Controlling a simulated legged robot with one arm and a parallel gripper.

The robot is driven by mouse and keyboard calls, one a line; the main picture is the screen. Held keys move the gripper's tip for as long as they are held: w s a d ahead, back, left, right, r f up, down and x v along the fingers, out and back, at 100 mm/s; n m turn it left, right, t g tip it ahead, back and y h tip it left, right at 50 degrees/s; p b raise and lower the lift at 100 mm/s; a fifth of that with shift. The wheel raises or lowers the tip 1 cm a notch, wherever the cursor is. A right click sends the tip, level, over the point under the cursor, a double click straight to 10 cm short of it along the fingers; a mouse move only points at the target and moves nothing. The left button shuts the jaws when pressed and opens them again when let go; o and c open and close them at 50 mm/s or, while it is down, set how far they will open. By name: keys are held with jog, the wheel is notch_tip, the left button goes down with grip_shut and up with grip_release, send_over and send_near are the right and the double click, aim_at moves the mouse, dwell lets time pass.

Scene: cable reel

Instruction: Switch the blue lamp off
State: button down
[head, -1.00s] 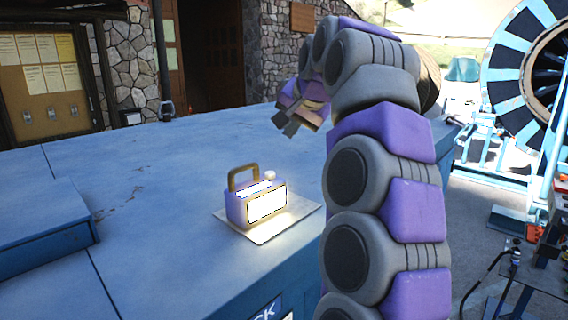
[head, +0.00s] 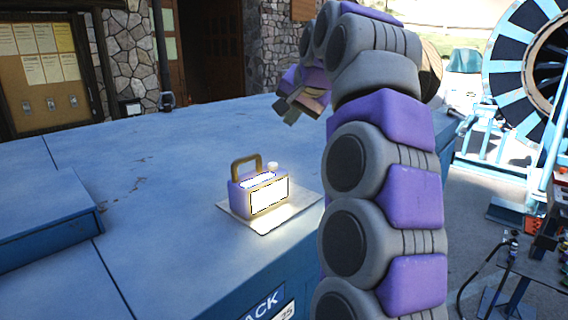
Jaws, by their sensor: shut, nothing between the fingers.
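The lamp (head: 241,205) is a small blue-violet box with a brown handle on top and a pale round knob (head: 272,167) at its top right. Its front panel (head: 268,195) glows bright white-yellow and lights the surface before it. It stands upright on a thin pale plate (head: 303,205) on the blue worktop. My gripper (head: 286,113) is shut and empty. In the picture it is above and slightly right of the lamp, apart from it. Part of the gripper is hidden by my own arm.
The blue worktop (head: 170,225) is broad and mostly clear around the lamp. A raised blue block (head: 45,215) lies at the left. A large blue-and-white cable reel (head: 510,80) stands at the right, beyond the worktop. A notice board (head: 45,60) is at the back left.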

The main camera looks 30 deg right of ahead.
jog(key=shift+a, duration=0.3)
jog(key=shift+d, duration=0.15)
dwell(0.7)
jog(key=shift+d, duration=0.1)
